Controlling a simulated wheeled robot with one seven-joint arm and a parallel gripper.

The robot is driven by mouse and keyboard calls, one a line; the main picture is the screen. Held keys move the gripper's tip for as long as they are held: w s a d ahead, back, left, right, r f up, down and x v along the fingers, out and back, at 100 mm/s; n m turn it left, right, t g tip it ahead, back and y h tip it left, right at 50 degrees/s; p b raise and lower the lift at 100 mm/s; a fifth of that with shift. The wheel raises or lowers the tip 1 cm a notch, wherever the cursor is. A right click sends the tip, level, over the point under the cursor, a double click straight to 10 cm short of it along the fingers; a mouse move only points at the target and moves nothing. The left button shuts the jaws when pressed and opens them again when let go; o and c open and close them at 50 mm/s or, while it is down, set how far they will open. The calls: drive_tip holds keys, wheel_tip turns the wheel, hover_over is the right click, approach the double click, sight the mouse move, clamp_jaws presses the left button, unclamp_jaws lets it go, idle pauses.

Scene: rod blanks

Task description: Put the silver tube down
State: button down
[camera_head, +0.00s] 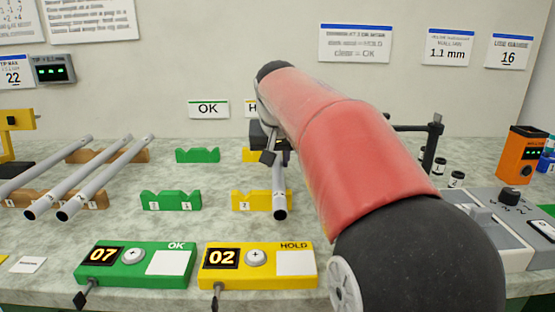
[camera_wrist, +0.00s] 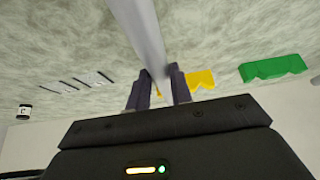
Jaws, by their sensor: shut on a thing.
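The silver tube (camera_head: 279,196) points toward the front in the head view, its open near end at the front yellow notched rest (camera_head: 257,201). I cannot tell whether it touches the rest. My gripper (camera_head: 272,157) is shut on the tube farther back, partly hidden by my red arm. In the wrist view the tube (camera_wrist: 140,30) runs between the two dark fingers of my gripper (camera_wrist: 160,90). A yellow rest (camera_wrist: 201,79) shows just right of the fingers there. The back yellow rest (camera_head: 250,155) is mostly hidden behind the gripper.
Several silver tubes (camera_head: 104,180) lie on brown notched rests (camera_head: 97,199) at left. Green rests (camera_head: 170,201) stand empty between. A green OK counter box (camera_head: 137,265) and a yellow HOLD counter box (camera_head: 258,265) line the front. An orange meter (camera_head: 521,155) stands at right.

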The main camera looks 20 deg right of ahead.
drive_tip(key=shift+f, duration=0.15)
drive_tip(key=c, duration=1.3)
unclamp_jaws()
drive_tip(key=shift+o, duration=0.2)
drive_tip(key=shift+s+r, duration=0.1)
drive_tip(key=shift+r, duration=0.4)
drive_tip(key=p+v, duration=0.1)
drive_tip(key=v, duration=1)
drive_tip(key=shift+r, duration=0.2)
drive_tip(key=shift+s, duration=0.1)
